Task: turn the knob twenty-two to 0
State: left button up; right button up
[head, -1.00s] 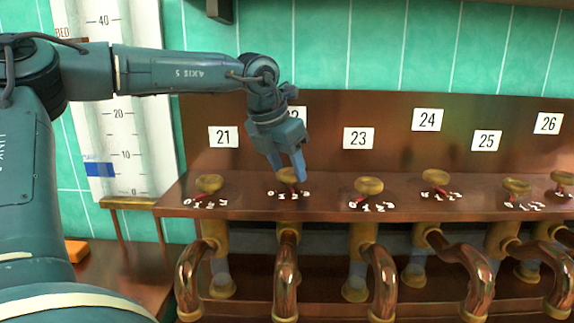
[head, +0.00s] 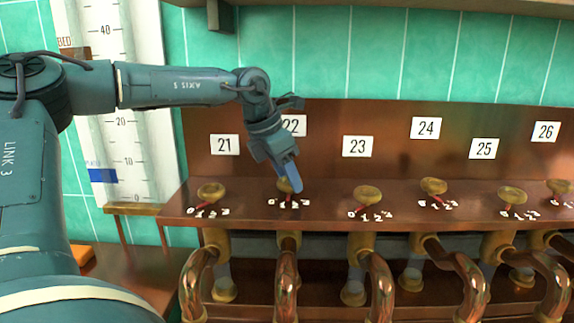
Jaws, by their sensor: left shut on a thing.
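Knob twenty-two (head: 283,187) is a brass knob on the copper ledge, below the label 22 (head: 294,126). My left gripper (head: 291,185) comes down from above and is shut on this knob. Its fingers partly hide the knob. White marks 0 to 3 (head: 288,203) lie on the ledge in front of the knob. A bit of its red pointer shows near the middle marks, too small to read exactly. My right gripper is not in view.
Neighbouring brass knobs stand on the same ledge: knob twenty-one (head: 211,192) to the left, knob twenty-three (head: 367,195) to the right, others beyond. Copper pipes (head: 287,275) hang below. A white gauge board (head: 120,150) stands behind my left arm.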

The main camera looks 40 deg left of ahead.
pick_arm(q)
jog(key=shift+a+r+m+h+p, duration=0.15)
jog(key=shift+m+h+p, duration=0.25)
jog(key=shift+m+p, duration=0.4)
jog(key=m+g+p, duration=0.1)
jog(key=m, duration=0.1)
jog(key=shift+m+h, duration=0.4)
jog(key=shift+w+m, duration=0.1)
jog(key=shift+m, duration=0.6)
jog(key=shift+m+g, duration=0.4)
jog(key=shift+m, duration=0.2)
jog(key=shift+m+h+p, duration=0.3)
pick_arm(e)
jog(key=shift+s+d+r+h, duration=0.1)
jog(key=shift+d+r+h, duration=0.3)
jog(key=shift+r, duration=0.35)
pick_arm(q)
jog(key=o, duration=1)
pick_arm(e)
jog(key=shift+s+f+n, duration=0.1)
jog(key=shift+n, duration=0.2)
